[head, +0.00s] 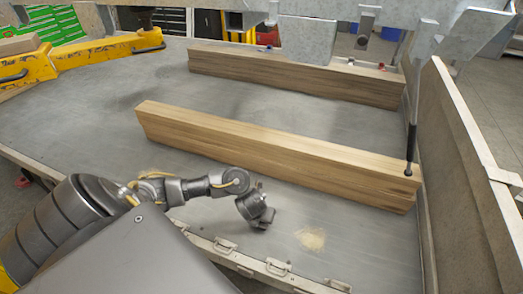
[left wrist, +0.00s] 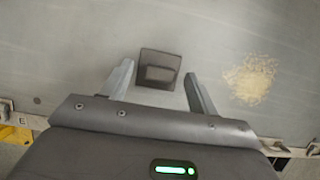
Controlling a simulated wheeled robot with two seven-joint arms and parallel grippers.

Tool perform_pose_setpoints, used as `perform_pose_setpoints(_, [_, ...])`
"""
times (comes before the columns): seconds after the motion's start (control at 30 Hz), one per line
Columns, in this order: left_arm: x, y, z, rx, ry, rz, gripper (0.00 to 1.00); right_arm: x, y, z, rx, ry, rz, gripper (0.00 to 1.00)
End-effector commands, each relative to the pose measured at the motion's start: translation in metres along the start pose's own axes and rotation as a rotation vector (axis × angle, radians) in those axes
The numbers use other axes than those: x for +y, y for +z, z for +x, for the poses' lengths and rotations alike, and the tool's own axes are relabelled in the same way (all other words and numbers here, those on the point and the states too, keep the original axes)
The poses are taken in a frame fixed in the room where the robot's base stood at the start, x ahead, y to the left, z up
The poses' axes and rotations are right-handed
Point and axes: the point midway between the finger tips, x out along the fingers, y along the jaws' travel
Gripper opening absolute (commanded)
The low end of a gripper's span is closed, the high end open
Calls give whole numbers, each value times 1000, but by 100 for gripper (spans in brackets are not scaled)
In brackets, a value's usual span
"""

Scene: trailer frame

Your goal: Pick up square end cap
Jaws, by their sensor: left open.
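The square end cap (left wrist: 160,69) is a small dark square piece with a lighter rectangle in its middle. It lies on the grey metal surface in the left wrist view, just beyond and between my left fingertips. My left gripper (left wrist: 158,80) is open, with one finger at each side and nothing held. In the head view my left gripper (head: 262,218) is low over the metal surface near its front edge, and the cap is hidden or too small to make out. My right gripper is not in view.
A long wooden beam (head: 270,150) lies across the metal bed (head: 95,115), with a second beam (head: 300,78) behind it. A pale dust patch (head: 311,239) is right of my left gripper. Latches (head: 278,266) line the front edge. A side wall (head: 460,170) stands at right.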

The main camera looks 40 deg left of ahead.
Motion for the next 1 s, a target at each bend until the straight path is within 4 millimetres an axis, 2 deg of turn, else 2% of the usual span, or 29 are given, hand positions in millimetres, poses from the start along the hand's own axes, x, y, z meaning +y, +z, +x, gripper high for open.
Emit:
perform_pose_setpoints(0.03, [0,-2,11,1,1,-2,60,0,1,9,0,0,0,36])
perform_pose_setpoints(0.1, [0,-1,17,0,1,-1,60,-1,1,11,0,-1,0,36])
perform_pose_setpoints(0.4, [0,1,19,-1,-1,0,60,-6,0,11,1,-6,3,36])
perform_pose_setpoints(0.7, [0,1,19,-1,-1,0,23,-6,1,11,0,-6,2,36])
perform_pose_setpoints(0.73, [0,1,18,-2,-1,-1,23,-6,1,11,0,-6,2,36])
perform_pose_setpoints(0.77, [0,1,18,-2,-1,-1,18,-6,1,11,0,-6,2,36])
perform_pose_setpoints(0.9, [0,1,18,-2,-1,-1,18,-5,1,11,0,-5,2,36])
perform_pose_setpoints(1.0, [-1,5,10,-3,-2,0,18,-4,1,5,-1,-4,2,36])
